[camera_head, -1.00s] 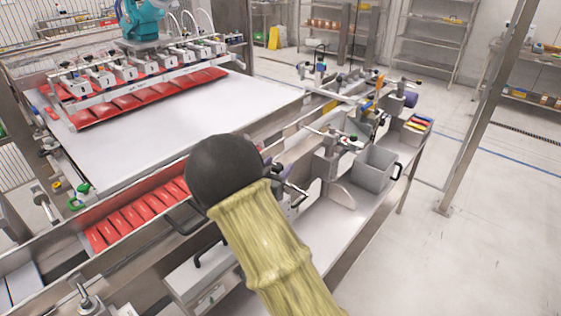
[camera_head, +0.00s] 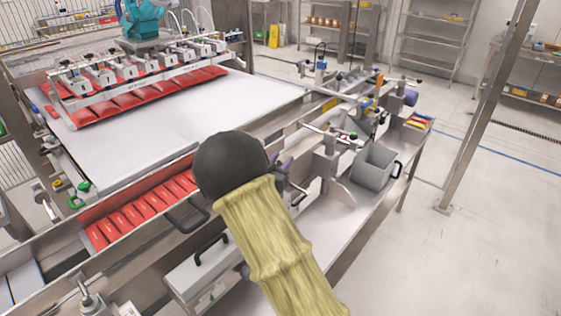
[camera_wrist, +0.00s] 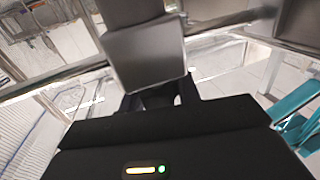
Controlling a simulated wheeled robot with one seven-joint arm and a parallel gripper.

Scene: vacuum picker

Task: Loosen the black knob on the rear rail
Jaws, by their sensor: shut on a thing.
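My gripper (camera_wrist: 159,93) shows in the wrist view as a black body along the bottom with two short dark fingers. It is shut on a small dark piece, which appears to be the black knob (camera_wrist: 158,99), mostly hidden between the fingers. A grey block-shaped clamp (camera_wrist: 146,56) stands right in front of the fingers and covers what lies beyond. A metal rail (camera_wrist: 228,25) runs behind this clamp. In the head view my yellow-sleeved arm and its dark round joint hide the gripper and the knob.
In the head view, a white conveyor (camera_head: 180,115) carries red packs at its far end. More red packs (camera_head: 130,218) lie in a near trough. A grey bin (camera_head: 374,168) stands on the side bench, right of the clamps (camera_head: 330,155). The floor at right is clear.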

